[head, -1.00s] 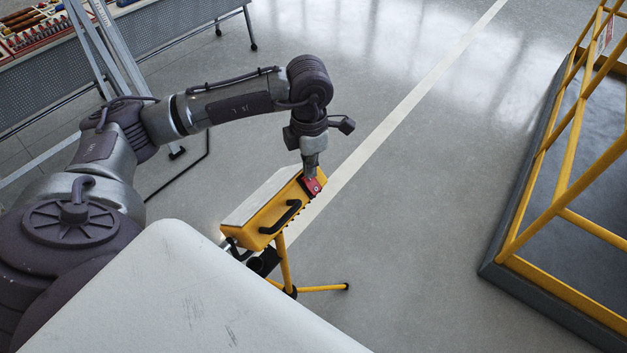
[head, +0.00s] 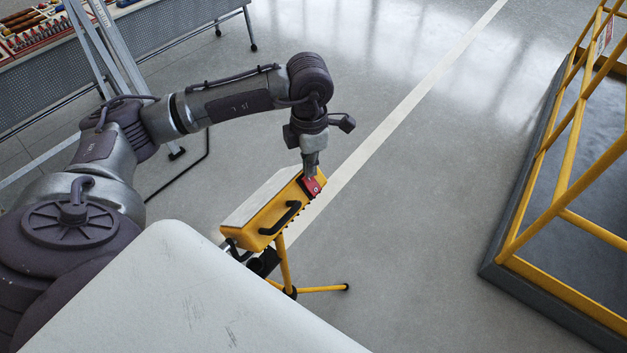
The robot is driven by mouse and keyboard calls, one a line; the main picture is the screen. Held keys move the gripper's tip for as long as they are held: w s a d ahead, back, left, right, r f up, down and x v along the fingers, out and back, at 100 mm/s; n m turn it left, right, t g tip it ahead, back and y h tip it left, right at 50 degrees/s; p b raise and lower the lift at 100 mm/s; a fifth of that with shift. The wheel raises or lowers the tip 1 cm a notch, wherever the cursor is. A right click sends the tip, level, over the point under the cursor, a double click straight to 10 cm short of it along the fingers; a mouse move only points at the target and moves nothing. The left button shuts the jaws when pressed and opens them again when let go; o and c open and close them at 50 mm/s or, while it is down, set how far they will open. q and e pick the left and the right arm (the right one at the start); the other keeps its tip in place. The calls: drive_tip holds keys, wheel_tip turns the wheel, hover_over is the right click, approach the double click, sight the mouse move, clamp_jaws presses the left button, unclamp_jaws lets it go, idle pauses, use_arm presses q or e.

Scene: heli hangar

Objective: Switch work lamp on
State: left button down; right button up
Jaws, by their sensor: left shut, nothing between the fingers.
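The work lamp (head: 262,222) is a yellow box-shaped lamp with a black handle and a pale front panel, standing on a yellow tripod (head: 285,265). A red switch part (head: 312,186) shows at its upper right end. My left gripper (head: 310,176) points down at that end, shut and empty, with its tips at or just over the red part. I cannot tell whether they touch it. Whether the lamp is lit is not clear. My right gripper is not in view.
A yellow railed platform (head: 575,225) with a dark base stands at the right. A grey workbench (head: 150,35) with tools and a metal ladder (head: 103,45) are at the upper left. The floor (head: 430,200) between lamp and platform is clear.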

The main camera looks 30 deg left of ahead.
sight(310, 179)
use_arm(q)
wheel_tip(310, 179, up, 6)
drive_tip(key=shift+f+p, duration=0.25)
drive_tip(key=shift+p, duration=1)
